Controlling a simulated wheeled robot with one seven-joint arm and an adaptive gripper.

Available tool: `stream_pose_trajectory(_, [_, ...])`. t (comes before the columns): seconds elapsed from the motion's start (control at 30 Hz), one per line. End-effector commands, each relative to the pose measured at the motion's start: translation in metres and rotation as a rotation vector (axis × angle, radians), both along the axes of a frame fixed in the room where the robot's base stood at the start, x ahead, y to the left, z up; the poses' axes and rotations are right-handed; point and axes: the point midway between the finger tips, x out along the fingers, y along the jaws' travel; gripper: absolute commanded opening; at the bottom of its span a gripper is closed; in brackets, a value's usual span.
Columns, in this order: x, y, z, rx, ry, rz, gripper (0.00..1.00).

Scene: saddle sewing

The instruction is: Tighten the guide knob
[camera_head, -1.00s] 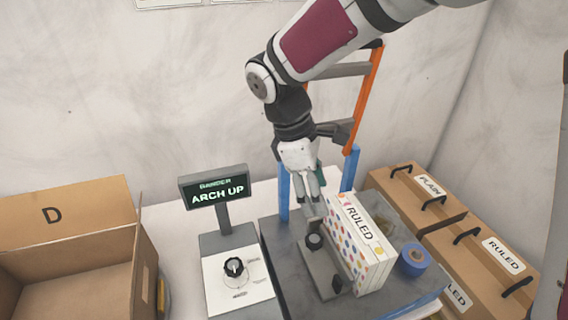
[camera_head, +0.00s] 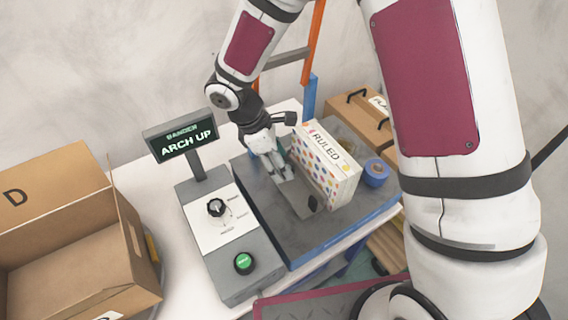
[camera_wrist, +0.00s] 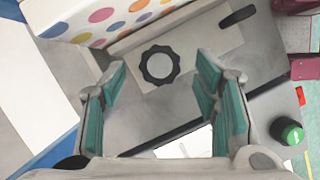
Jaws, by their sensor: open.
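The guide knob (camera_wrist: 160,65) is black and scalloped with a pale round top, and sits on a light metal guide plate (camera_wrist: 205,38). In the wrist view it lies beyond and between the fingertips of my gripper (camera_wrist: 162,72), whose teal-padded fingers are apart. Nothing is between the pads, and contact with the knob cannot be told. In the head view my gripper (camera_head: 282,174) points down over the guide plate beside the dotted box marked RULED (camera_head: 325,165). There it hides the guide knob.
A control panel with a black dial (camera_head: 216,207) and a green button (camera_head: 244,262) stands left, under a display (camera_head: 181,140) reading ARCH UP. A small black knob (camera_head: 312,203) is at the plate's near end. Blue tape (camera_head: 375,172) lies right; an open carton (camera_head: 75,240) stands far left.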

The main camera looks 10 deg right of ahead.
Motion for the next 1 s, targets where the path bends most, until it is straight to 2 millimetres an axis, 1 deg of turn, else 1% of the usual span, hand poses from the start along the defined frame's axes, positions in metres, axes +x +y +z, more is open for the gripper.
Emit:
stream_pose_trajectory(0.1, [-0.001,-0.005,-0.011,0.0,0.001,0.001,0.56])
stream_pose_trajectory(0.2, [-0.001,-0.006,-0.016,0.0,0.001,0.001,0.56])
stream_pose_trajectory(0.5, [-0.001,-0.007,-0.018,0.0,-0.001,0.0,0.56])
stream_pose_trajectory(0.53, [-0.001,-0.007,-0.018,0.0,-0.001,0.0,0.51])
stream_pose_trajectory(0.57, [-0.001,-0.007,-0.018,0.0,0.0,0.0,0.45])
stream_pose_trajectory(0.6, [-0.001,-0.007,-0.018,0.0,0.0,0.0,0.35])
stream_pose_trajectory(0.67, [-0.001,-0.007,-0.017,0.0,-0.001,0.0,0.22])
stream_pose_trajectory(0.7, [-0.001,-0.007,-0.017,0.0,0.0,0.0,0.13])
stream_pose_trajectory(0.73, [-0.001,-0.007,-0.017,0.0,0.0,0.0,0.08])
stream_pose_trajectory(0.87, [0.0,-0.007,-0.018,0.0,0.0,-0.006,0.08])
stream_pose_trajectory(1.0, [0.002,-0.008,-0.018,0.0,-0.002,-0.109,0.08])
